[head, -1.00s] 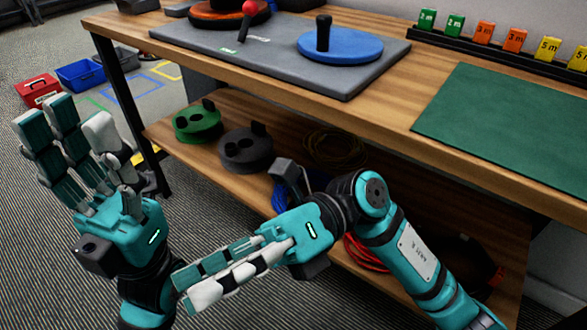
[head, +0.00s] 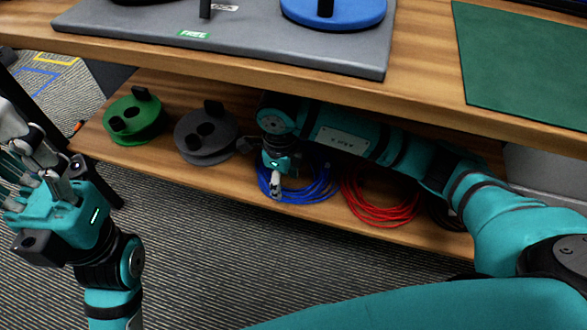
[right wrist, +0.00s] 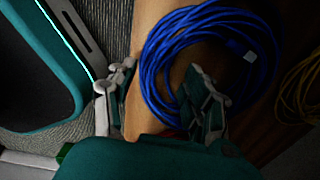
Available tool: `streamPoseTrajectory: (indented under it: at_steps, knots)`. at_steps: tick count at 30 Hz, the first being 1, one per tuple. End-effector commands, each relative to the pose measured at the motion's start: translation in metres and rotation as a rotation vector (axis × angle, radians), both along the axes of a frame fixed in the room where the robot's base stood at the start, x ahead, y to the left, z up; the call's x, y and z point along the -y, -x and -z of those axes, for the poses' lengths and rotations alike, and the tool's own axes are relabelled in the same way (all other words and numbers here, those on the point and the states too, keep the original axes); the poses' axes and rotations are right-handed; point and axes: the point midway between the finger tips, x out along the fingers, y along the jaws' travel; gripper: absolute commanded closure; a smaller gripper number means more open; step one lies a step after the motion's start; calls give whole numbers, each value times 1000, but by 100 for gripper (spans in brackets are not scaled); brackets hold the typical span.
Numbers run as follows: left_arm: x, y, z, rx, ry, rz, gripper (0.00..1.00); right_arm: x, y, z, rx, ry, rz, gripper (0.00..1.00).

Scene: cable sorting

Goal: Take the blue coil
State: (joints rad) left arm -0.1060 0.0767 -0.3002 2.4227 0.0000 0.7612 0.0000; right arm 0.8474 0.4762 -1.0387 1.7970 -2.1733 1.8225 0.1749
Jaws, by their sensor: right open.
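The blue coil (head: 312,186) lies on the lower wooden shelf, between a dark grey reel and a red coil. My right gripper (head: 275,190) reaches under the tabletop and is at the left part of the blue coil, hiding some of it. In the right wrist view, the blue coil (right wrist: 155,60) passes between the spread fingers of my right gripper (right wrist: 158,82). The fingers are open and not closed on it; whether one touches it I cannot tell. My left gripper (head: 28,165) is at the left edge, fingers spread and empty, away from the shelf.
The lower shelf (head: 225,180) also bears a green reel (head: 134,118), a grey reel (head: 205,138) and a red coil (head: 378,205). The tabletop (head: 425,85) overhangs the shelf and carries a grey board and a green mat (head: 525,70). A yellow coil (right wrist: 300,90) shows in the right wrist view.

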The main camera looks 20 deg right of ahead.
Motion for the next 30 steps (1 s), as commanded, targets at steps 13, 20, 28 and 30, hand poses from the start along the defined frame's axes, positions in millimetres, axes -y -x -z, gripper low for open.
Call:
streamPoseTrajectory:
  at_steps: [13, 20, 28, 30]
  knots:
    - [2, 1, -9, 59, -5, -3, 63, -1, 3, 33, -2, -3, -2, 49]
    - [2, 1, -9, 58, -5, -3, 63, -1, 3, 32, -2, -3, -2, 72]
    - [2, 1, -8, 60, -6, -3, 63, -1, 3, 32, -2, -3, -2, 100]
    - [2, 1, -8, 60, -6, -3, 63, -1, 3, 32, -2, -3, -2, 100]
